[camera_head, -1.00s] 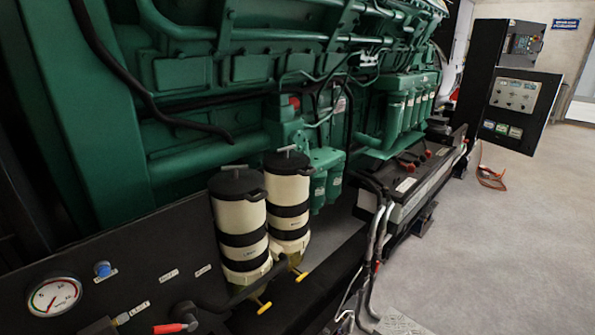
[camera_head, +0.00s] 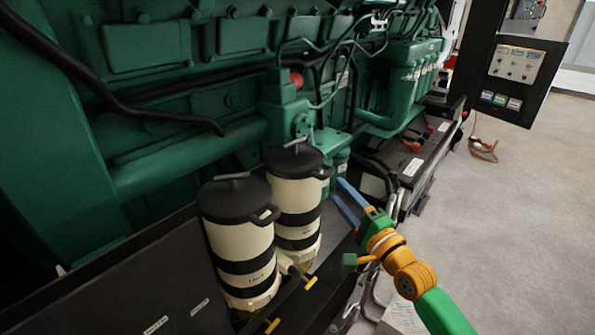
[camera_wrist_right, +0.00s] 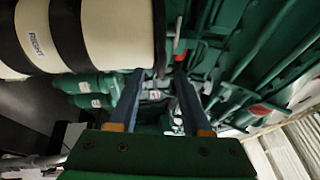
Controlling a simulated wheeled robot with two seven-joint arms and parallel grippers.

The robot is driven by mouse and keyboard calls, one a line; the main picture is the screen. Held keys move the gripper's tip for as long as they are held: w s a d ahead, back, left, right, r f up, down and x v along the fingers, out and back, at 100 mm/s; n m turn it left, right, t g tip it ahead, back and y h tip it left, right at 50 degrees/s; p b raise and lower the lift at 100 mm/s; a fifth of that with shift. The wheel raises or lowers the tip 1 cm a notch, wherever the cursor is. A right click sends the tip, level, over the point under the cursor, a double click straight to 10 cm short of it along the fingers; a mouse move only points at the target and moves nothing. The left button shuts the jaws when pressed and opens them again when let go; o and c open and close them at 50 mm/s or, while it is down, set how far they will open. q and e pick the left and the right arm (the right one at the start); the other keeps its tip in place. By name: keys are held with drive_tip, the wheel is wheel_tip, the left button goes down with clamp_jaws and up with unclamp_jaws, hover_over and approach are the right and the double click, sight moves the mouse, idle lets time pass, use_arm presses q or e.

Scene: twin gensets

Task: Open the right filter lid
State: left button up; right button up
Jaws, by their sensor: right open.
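The right filter (camera_head: 297,205) is a cream canister with black bands. Its black lid (camera_head: 294,164) sits on top, with a grey bar handle and a tab on its right side. The right wrist view shows the canister (camera_wrist_right: 112,35) close by, lying sideways in the picture with a "RIGHT" label. My right gripper (camera_head: 338,193) is just right of the canister, near its upper part, with blue fingers apart and nothing between them. The fingers also show in the right wrist view (camera_wrist_right: 155,85). My left gripper is out of view.
The left filter (camera_head: 238,240), with a similar black lid, stands close to the left. The green engine (camera_head: 180,120) rises behind both. Yellow-handled valves (camera_head: 309,283) are below. A black cabinet (camera_head: 510,80) stands at the back right.

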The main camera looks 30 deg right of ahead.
sight(329, 176)
drive_tip(key=w, duration=0.3)
drive_tip(key=w+r, duration=0.1)
drive_tip(key=shift+w+d+r+p, duration=0.15)
drive_tip(key=shift+d+p, duration=0.1)
drive_tip(key=shift+p, duration=0.15)
drive_tip(key=shift+w, duration=0.4)
drive_tip(key=shift+s, duration=0.1)
clamp_jaws()
idle(0.6)
